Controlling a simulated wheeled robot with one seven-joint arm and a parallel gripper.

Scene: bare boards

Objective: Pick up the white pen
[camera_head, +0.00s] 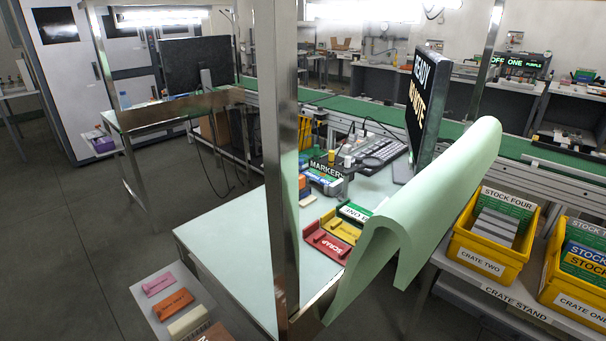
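I cannot make out a white pen for certain. A dark holder labelled MARKERS (326,169) stands on the pale green workbench (228,234), with small upright items near it, one of them whitish (347,161); they are too small to tell apart. A small cream piece (308,199) lies on the bench just in front of the holder. My gripper is not in view. A metal post and a large curled pale green sheet (420,205) hide parts of the bench.
Red, yellow and green labelled trays (326,245) sit by the post. A keyboard-like panel (374,152) and a tilted monitor (427,100) stand behind. Yellow crates (487,262) are at right. A low shelf (150,300) holds coloured blocks. Floor at left is clear.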

